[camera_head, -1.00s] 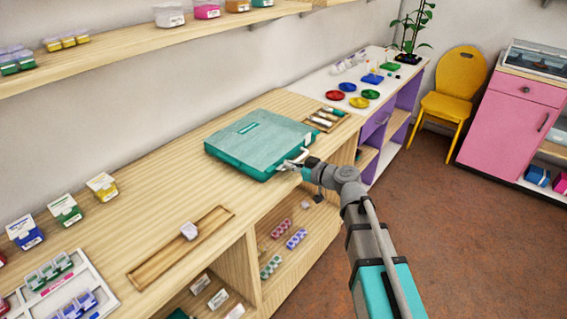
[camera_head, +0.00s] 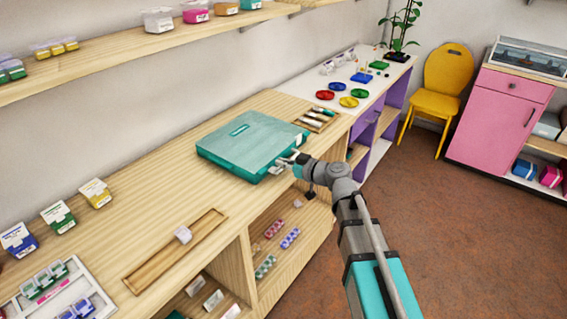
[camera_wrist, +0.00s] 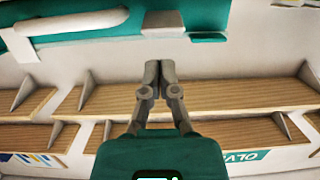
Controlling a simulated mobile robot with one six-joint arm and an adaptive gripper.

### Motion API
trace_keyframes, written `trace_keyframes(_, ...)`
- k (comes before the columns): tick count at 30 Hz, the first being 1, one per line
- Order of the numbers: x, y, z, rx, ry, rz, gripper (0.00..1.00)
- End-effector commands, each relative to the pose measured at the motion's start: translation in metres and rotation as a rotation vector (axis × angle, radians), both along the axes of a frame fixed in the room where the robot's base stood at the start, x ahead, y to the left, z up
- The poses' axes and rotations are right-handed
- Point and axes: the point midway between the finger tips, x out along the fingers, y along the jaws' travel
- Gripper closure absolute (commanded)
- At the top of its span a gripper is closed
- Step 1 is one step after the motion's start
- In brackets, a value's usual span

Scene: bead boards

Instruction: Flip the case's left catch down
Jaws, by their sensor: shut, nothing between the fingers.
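The teal case (camera_head: 250,140) lies closed on the wooden bench. My gripper (camera_head: 287,161) is at its front edge, towards the right end. In the wrist view the case front (camera_wrist: 220,15) runs along the top, with a pale bar-shaped handle (camera_wrist: 70,24) at the left. A small grey catch (camera_wrist: 163,20) is on the case just beyond my fingertips, right of the handle. My gripper's fingers (camera_wrist: 152,68) are shut together and empty, pointing at that catch. I cannot tell whether they touch it. No second catch shows clearly.
A wooden tray with small tubes (camera_head: 316,119) stands behind the case on the right. A long wooden tray (camera_head: 176,249) with a pale block lies at the front left. Open shelves (camera_head: 290,235) are under the bench.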

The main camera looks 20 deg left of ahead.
Motion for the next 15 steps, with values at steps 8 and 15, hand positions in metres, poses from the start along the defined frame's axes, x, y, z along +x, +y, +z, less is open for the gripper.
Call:
trace_keyframes(8,-0.004,-0.011,0.011,0.000,0.000,-0.002,1.00)
trace_keyframes(15,-0.015,-0.046,0.004,0.000,0.001,-0.002,1.00)
